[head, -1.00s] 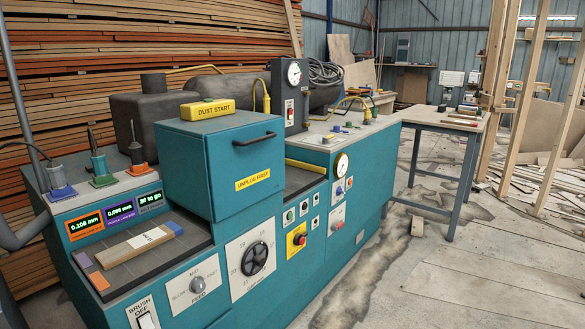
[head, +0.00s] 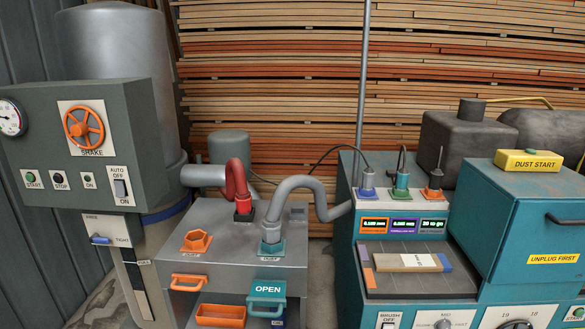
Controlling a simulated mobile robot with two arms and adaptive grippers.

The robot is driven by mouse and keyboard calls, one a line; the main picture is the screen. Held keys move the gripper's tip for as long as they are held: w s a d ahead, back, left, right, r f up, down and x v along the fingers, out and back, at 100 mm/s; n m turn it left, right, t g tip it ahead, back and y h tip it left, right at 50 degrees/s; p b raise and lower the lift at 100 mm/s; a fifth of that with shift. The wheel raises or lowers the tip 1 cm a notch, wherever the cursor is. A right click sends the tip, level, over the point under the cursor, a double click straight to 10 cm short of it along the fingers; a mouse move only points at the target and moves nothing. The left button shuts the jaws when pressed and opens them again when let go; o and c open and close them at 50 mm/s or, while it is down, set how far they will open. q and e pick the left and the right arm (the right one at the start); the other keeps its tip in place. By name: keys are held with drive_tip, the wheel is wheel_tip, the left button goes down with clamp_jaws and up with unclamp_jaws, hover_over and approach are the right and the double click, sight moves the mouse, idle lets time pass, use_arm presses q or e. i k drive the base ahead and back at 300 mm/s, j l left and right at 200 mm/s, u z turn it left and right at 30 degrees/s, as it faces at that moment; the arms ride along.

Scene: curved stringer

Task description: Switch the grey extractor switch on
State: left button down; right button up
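The extractor's grey control box (head: 75,135) stands at the left of the head view. On its lower right is a white plate labelled AUTO, OFF and ON, with a dark grey rocker switch (head: 120,188). The switch is too small to tell which way it is tipped. On the teal machine, a BRUSH OFF plate holds another switch (head: 388,325), cut by the bottom edge. Neither of my grippers is in view.

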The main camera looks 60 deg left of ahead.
sight(119, 185)
drive_tip(key=k+u, duration=0.1)
drive_tip(key=u, duration=2.65)
